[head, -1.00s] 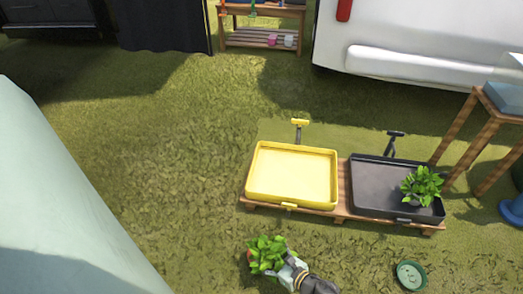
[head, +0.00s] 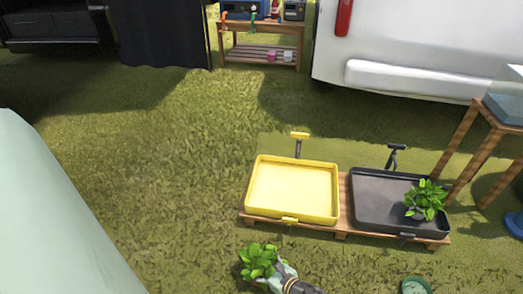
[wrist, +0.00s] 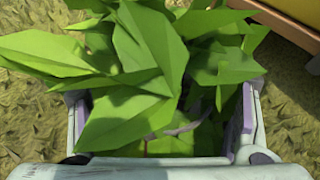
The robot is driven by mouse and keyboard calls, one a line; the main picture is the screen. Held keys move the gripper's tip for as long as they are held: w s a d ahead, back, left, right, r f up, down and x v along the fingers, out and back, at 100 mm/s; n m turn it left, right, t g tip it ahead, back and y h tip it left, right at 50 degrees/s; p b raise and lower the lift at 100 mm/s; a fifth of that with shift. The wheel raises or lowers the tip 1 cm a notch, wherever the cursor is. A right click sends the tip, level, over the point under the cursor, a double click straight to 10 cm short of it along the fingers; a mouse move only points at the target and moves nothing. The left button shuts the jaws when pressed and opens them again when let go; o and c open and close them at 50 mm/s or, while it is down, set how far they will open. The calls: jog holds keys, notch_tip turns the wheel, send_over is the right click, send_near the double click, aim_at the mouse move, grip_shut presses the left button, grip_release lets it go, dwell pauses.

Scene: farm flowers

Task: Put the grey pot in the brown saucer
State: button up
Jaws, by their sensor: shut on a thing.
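My gripper (head: 274,277) is shut on a leafy green plant (head: 257,262), low in front of the yellow tray in the head view. In the wrist view, its leaves (wrist: 135,70) fill the space between my fingers and hide the pot, so I cannot tell the pot's colour. Another green plant (head: 426,198) stands in the black tray, in a dark pot mostly covered by leaves and shadow. I cannot make out a brown saucer. A green saucer-like dish (head: 415,287) is cut off by the lower edge of the head view.
The yellow tray (head: 293,163) is empty and stands beside the black tray (head: 372,228) on a low wooden pallet (head: 343,212). A wooden-legged stand (head: 479,163) is at the right. Open grass (head: 170,180) lies to the left.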

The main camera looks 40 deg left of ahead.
jog(key=o, duration=1.4)
jog(key=shift+f, duration=0.1)
jog(key=shift+r+p, duration=0.3)
jog(key=p+v, duration=0.1)
jog(key=v, duration=1.1)
jog(key=shift+f+p, duration=0.2)
jog(key=shift+p, duration=0.2)
